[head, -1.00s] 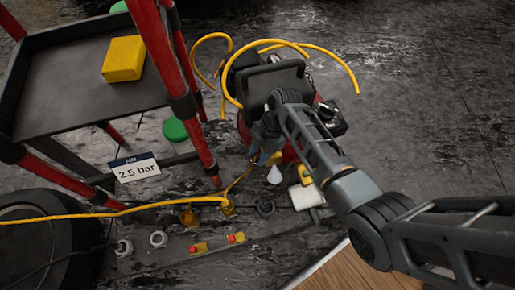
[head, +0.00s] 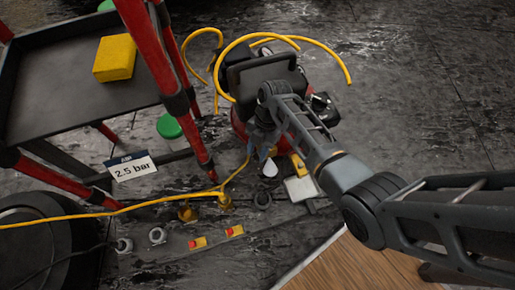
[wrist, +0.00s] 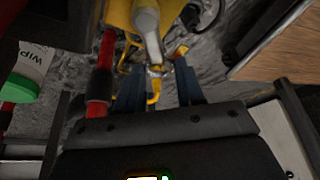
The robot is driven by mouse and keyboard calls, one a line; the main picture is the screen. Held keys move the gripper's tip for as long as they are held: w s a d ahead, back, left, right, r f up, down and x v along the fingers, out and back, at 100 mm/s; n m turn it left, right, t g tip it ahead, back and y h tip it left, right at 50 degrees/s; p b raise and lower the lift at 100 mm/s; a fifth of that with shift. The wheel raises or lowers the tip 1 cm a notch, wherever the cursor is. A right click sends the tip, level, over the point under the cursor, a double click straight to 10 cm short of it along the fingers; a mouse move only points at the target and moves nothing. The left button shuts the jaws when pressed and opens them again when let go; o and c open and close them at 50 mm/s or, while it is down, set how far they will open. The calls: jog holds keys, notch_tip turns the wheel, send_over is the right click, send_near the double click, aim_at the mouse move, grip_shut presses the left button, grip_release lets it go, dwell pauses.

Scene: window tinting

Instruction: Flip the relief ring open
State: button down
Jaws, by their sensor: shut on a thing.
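My gripper (head: 262,146) reaches down at the near side of the red compressor (head: 240,124), beside its black handle (head: 262,72). In the wrist view, my gripper's two blue fingers (wrist: 158,84) stand on either side of a small yellow, hooked piece (wrist: 153,95), which looks like the relief ring. The fingers are shut on it. Its exact contact and how far it is tilted are too small to tell. In the head view my own wrist and fingers hide the ring.
A cart with red posts (head: 190,135) and a dark tray (head: 60,95) carrying a yellow sponge (head: 114,58) stands at left. A "2.5 bar" sign (head: 132,166) is below it. A yellow hose (head: 70,217) crosses at left. Red-and-yellow switches (head: 198,243) lie in front. Floor at upper right is clear.

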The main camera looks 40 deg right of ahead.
jog(key=c, duration=0.7)
grip_release()
jog(key=shift+p+v, duration=1.3)
jog(key=shift+v, duration=2.6)
